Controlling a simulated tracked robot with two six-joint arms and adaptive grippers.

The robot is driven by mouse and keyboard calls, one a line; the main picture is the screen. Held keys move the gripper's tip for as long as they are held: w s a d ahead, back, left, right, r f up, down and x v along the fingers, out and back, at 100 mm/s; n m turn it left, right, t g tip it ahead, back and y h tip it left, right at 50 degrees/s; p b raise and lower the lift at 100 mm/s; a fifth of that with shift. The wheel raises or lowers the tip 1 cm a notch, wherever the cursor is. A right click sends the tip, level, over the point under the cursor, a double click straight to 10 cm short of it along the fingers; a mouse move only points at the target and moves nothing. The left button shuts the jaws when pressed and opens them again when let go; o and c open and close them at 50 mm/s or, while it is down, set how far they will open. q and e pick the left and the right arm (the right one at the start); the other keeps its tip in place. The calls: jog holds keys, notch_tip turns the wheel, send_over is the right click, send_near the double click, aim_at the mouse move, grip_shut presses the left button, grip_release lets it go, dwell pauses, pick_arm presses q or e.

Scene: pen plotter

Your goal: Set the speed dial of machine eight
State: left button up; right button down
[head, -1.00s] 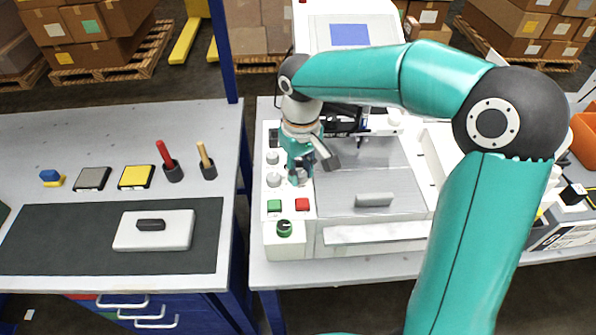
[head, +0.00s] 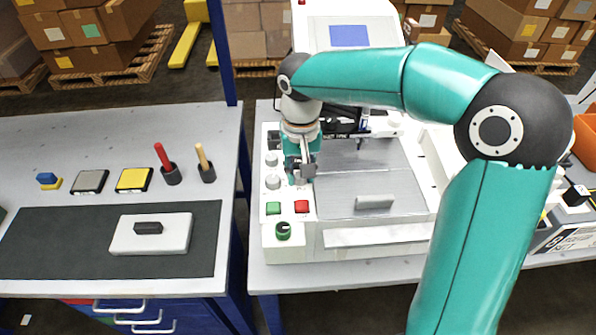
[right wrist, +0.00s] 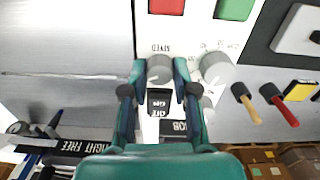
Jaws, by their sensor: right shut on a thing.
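The pen plotter (head: 338,239) stands on the right-hand bench, with a control panel along its left side. The grey speed dial (right wrist: 160,66), with the word SPEED printed beside it, sits on that panel. My right gripper (right wrist: 160,75) has a finger on each side of the dial and is shut on it. In the head view my right gripper (head: 300,170) points down at the panel and hides the dial. The dial's setting cannot be read. My left gripper is not in view.
The plotter's bed with a grey handle (head: 374,202) lies right. The left bench (head: 60,130) holds pads and two upright handles.

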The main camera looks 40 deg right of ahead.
jog(key=shift+w+r, duration=0.1)
jog(key=c, duration=0.9)
grip_release()
notch_tip(320, 180, up, 12)
